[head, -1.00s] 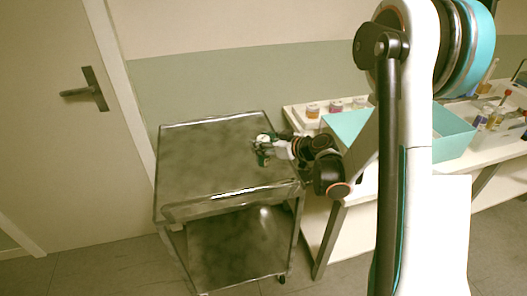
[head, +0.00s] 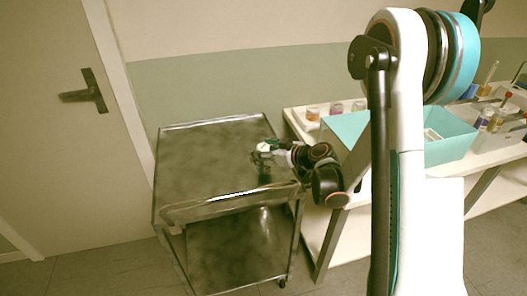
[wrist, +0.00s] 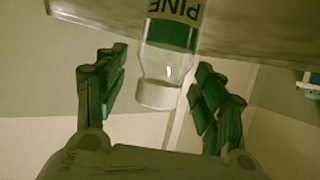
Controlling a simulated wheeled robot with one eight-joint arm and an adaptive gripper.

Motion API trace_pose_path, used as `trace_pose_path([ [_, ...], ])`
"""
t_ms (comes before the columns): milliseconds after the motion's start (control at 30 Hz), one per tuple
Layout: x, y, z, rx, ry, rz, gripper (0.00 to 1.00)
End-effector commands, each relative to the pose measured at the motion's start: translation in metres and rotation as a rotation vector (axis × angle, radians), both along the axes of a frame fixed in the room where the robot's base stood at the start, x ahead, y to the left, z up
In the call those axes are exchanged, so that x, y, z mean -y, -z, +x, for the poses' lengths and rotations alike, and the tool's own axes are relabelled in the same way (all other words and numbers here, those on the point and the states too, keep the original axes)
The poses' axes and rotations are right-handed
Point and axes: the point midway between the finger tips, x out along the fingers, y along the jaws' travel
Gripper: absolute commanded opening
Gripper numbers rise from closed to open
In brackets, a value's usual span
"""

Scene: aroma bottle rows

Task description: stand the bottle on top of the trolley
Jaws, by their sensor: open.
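The bottle (wrist: 172,60) is clear with a green label reading PINE and a white cap. In the wrist view it appears upside down, cap toward the palm, with its far end cut off by the frame. Its base seems to be at the trolley top, though the contact is not visible. My gripper (wrist: 158,78) is open, with green-padded fingers either side of the cap end and visible gaps. In the head view my gripper (head: 262,160) is over the right part of the trolley's top (head: 200,160); the bottle is too small to make out clearly there.
A white table (head: 312,150) stands right of the trolley, carrying a teal box (head: 450,150) and several small jars (head: 335,108). The left and back of the trolley top are clear. A door (head: 50,130) is at the left. The trolley has a lower shelf (head: 235,250).

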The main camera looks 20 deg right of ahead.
Motion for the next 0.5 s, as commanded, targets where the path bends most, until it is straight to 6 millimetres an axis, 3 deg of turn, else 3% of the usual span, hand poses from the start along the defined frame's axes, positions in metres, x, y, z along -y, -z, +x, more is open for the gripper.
trace_pose_path([
  [167, 0.009, -0.01, -0.013, 0.0, 0.002, -0.001, 0.63],
  [500, 0.043, -0.036, -0.067, 0.0, 0.003, 0.0, 0.63],
])
